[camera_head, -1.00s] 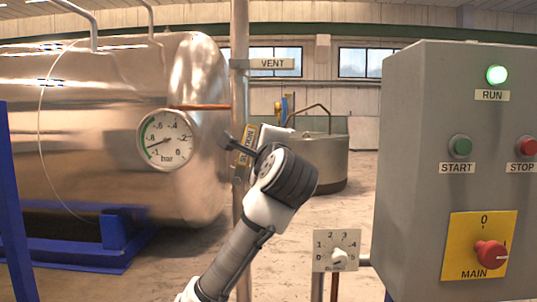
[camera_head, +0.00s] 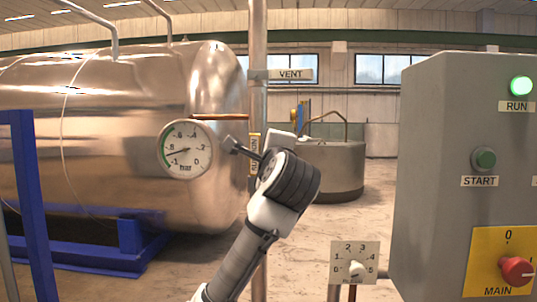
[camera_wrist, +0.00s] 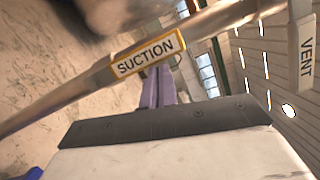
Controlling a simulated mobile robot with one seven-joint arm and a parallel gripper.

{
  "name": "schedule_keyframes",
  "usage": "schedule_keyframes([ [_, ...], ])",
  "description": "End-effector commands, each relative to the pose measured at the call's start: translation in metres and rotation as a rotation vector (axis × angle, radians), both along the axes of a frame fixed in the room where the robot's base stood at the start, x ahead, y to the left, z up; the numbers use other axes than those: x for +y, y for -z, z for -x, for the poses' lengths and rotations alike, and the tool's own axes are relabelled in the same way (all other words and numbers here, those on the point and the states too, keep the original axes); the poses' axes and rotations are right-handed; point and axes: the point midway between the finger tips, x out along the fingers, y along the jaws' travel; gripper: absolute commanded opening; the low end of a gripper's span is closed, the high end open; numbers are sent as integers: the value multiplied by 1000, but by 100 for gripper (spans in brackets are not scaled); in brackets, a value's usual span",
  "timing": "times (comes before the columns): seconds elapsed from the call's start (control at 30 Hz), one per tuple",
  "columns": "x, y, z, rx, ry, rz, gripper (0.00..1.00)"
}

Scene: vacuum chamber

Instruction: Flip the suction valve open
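The yellow-edged SUCTION label (camera_head: 255,153) is on the upright pipe (camera_head: 258,220), partly covered by my wrist in the head view. It reads clearly in the wrist view (camera_wrist: 148,54). My gripper (camera_wrist: 159,72) shows there as two pale lilac fingers lying close together, with their tips just by the label's lower edge. They look shut. Whether anything is between the tips, or whether they touch the pipe, is unclear. I cannot make out the suction valve's handle or its position.
A steel tank (camera_head: 110,150) with a gauge (camera_head: 186,149) stands left on a blue frame (camera_head: 28,190). The grey control box (camera_head: 430,160) with its lit green RUN lamp (camera_head: 521,86) is right. A numbered dial (camera_head: 355,263) sits low between.

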Motion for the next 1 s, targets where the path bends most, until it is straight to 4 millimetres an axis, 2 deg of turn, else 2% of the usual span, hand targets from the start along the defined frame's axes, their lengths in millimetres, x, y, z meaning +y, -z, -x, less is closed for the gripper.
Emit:
schedule_keyframes([
  [0.17,1,0,1,-2,-3,1,0],
  [0.27,-1,1,9,-4,-2,0,0],
  [0.37,-5,3,24,-4,0,-1,0],
  [0.7,-25,7,99,-6,1,-1,0],
  [0.83,-30,8,119,-4,2,-1,0],
  [1.0,-33,8,132,-2,0,0,0],
])
